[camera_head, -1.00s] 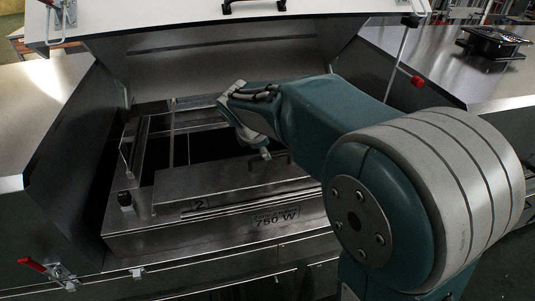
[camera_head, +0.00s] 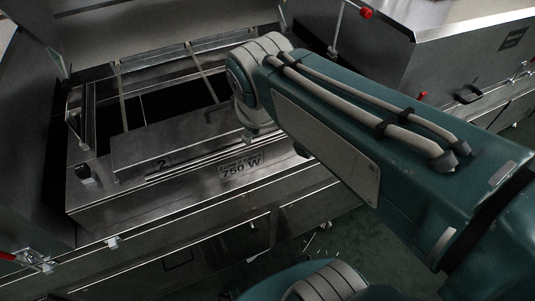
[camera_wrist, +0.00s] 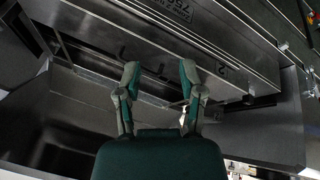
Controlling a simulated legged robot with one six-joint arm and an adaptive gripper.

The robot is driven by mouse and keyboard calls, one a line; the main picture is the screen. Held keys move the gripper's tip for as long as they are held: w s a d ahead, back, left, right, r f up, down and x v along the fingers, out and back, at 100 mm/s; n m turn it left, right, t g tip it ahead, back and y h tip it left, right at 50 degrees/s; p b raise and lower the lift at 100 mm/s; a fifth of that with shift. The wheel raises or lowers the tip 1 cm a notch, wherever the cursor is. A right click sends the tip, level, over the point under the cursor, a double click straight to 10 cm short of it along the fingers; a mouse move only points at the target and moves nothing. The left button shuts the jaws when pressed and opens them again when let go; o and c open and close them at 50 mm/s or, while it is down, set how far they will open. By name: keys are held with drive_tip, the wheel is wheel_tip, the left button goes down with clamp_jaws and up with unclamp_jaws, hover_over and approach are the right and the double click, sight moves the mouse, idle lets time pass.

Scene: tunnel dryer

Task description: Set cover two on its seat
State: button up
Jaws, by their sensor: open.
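A steel cover (camera_head: 170,138) with a dark handle (camera_head: 222,113) lies along the front of an open dryer bay. A "2" (camera_head: 161,164) is marked at its lower edge, above a "750 W" front panel (camera_head: 240,168). I cannot tell whether the cover sits fully down on its seat. My gripper (camera_wrist: 160,72) is open and empty in the wrist view, its two fingers spread before the metal edge. A "2" also shows in the wrist view near the right finger. In the head view my arm hides most of the gripper, which is close to the handle.
Behind the cover is a dark opening (camera_head: 165,105) crossed by thin rails. A raised lid (camera_head: 150,25) stands over the bay. Red-tipped levers (camera_head: 366,13) stick out at the sides. A steel housing (camera_head: 455,40) stands at the right. The floor (camera_head: 330,228) shows at lower right.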

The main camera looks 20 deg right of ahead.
drive_tip(key=s+f+m+y, duration=0.1)
drive_tip(key=s+f+m, duration=0.1)
drive_tip(key=s+m, duration=0.3)
drive_tip(key=shift+s+f+m+t, duration=0.4)
drive_tip(key=shift+s, duration=0.6)
drive_tip(key=shift+o, duration=0.2)
idle(0.4)
